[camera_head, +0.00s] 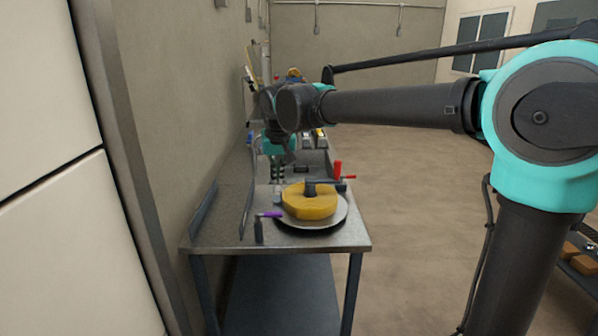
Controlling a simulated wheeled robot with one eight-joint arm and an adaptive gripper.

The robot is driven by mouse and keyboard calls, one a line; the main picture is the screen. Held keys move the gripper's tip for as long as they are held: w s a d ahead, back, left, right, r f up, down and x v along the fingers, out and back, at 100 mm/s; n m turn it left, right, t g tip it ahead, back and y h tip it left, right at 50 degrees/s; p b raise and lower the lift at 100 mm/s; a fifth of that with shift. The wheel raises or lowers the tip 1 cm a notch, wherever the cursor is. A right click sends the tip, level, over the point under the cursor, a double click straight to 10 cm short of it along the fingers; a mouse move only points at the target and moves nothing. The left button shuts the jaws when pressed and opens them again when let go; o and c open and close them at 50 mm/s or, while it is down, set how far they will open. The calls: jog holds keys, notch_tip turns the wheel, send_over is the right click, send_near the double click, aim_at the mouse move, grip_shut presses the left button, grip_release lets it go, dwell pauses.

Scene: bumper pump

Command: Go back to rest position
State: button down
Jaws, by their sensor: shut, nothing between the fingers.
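My gripper (278,172) hangs pointing down over the workbench, behind a yellow round part. It is shut and empty, and small in this view. My dark arm with teal joints reaches across from the right at about the height of the gripper's wrist. The yellow round part (308,208) lies on a grey round plate (318,224) near the front of the workbench (218,236). A dark piece (312,188) sits on top of the yellow part. The gripper looks apart from the yellow part.
A purple-handled clamp (268,214) stands left of the plate and a red-handled clamp (338,170) right of it. More items crowd the bench's far end. A wall (180,100) runs close along the left. The floor (410,190) right of the bench is open.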

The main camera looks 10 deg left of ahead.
jog(key=d+f+m+h, duration=0.1)
jog(key=d+f, duration=0.5)
jog(key=d, duration=0.6)
jog(key=d+f+m, duration=0.1)
jog(key=d+f, duration=0.4)
jog(key=d, duration=0.6)
jog(key=s+d+f+m, duration=0.1)
jog(key=s+d+f, duration=0.6)
jog(key=s+d, duration=0.1)
jog(key=s+d+f+m, duration=0.1)
jog(key=s+d+f, duration=0.6)
jog(key=d, duration=0.3)
jog(key=shift+s+d+m+h, duration=0.35)
jog(key=shift+s+m+h, duration=0.05)
jog(key=shift+s, duration=0.05)
